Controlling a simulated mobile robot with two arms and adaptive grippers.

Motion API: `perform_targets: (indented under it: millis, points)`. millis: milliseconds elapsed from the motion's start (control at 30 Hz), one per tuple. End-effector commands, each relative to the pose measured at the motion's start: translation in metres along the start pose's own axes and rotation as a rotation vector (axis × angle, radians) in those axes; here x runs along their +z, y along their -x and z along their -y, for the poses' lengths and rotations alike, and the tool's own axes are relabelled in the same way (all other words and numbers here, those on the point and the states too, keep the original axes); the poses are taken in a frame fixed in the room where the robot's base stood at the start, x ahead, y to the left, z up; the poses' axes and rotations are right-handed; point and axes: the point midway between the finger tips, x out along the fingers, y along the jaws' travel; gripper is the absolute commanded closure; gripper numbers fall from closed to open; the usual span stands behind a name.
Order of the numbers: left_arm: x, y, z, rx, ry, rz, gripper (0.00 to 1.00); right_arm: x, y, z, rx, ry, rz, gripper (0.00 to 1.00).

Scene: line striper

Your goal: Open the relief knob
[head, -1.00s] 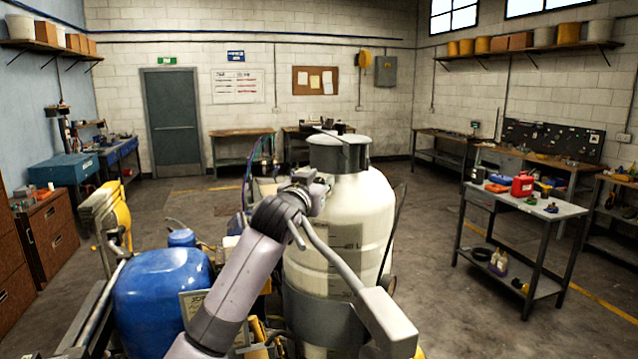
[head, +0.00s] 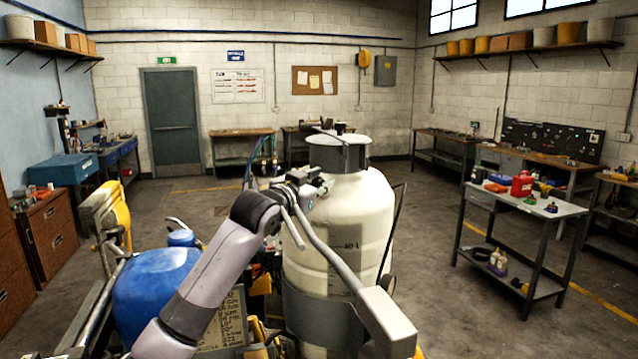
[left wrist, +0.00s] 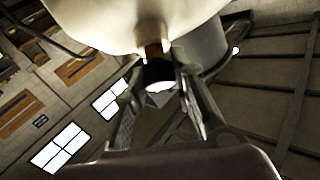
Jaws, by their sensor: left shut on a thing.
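The white tank (head: 350,235) with a grey collar (head: 338,152) stands in the middle of the head view. My left gripper (head: 322,184) is at the tank's upper left side, just below the collar. In the left wrist view, the tank (left wrist: 120,22) fills the top, and a brass stem (left wrist: 154,48) comes out of it. A dark round knob (left wrist: 160,72) sits at the end of the stem, between the fingers of my left gripper (left wrist: 160,85), which is shut on it. The head view hides the knob behind the gripper. My right gripper is in neither view.
A blue tank (head: 150,290) stands at the lower left, partly behind my left arm. A grey bar (head: 340,268) runs in front of the white tank. A work table (head: 545,207) with a red can stands at the right. Open floor lies between it and the machine.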

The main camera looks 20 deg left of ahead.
Motion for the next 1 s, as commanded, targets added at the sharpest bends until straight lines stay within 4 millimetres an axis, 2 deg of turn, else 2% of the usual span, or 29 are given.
perform_targets:
  millis: [600, 1000]
  points:
    - [-0.0016, 0.0, 0.0016, 0.366, -0.415, -0.018, 1.0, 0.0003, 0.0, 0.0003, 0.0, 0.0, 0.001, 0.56]
    - [-0.0012, 0.0001, 0.0001, 0.507, -0.577, -0.026, 1.0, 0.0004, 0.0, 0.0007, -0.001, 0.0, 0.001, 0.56]
